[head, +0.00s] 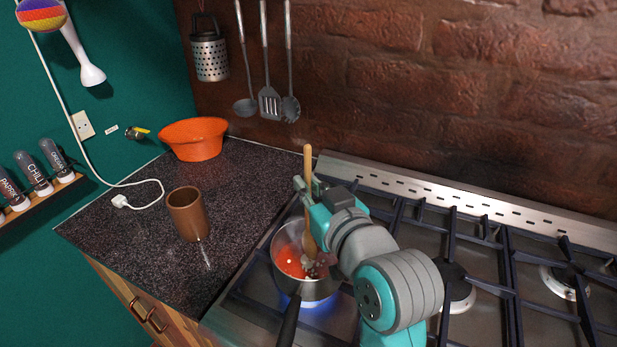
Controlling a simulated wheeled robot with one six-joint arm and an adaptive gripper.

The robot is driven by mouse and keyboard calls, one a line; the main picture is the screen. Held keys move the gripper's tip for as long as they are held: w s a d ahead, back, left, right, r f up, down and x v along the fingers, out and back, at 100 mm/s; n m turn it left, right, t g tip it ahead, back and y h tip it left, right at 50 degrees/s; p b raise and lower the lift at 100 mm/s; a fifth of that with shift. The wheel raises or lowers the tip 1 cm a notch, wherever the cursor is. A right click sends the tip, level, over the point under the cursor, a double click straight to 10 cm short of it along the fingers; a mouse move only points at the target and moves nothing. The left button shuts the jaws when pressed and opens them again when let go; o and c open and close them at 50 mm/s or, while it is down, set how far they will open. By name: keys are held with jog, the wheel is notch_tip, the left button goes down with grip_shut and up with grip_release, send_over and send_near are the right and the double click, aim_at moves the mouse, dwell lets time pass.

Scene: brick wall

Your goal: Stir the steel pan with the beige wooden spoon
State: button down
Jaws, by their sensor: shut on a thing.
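The steel pan (306,289) sits on the stove's front-left burner, with a blue flame glow under it and its black handle pointing toward me. It holds red sauce with small pale and dark pieces. The beige wooden spoon (308,160) is upright, its handle rising above my gripper and its lower end down at the pan's contents. My gripper (309,196) is shut on the spoon's handle, above the pan. My gripper and wrist hide part of the spoon and the pan's right side.
A brown cup (187,214) stands on the dark counter (245,185), left of the pan, with a thin metal utensil (204,253) beside it. An orange bowl (193,139) sits at the back. Utensils and a grater (210,57) hang on the brick wall. Black grates (480,240) cover the stove.

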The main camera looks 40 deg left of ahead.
jog(key=shift+f, duration=1.55)
jog(key=shift+d, duration=0.1)
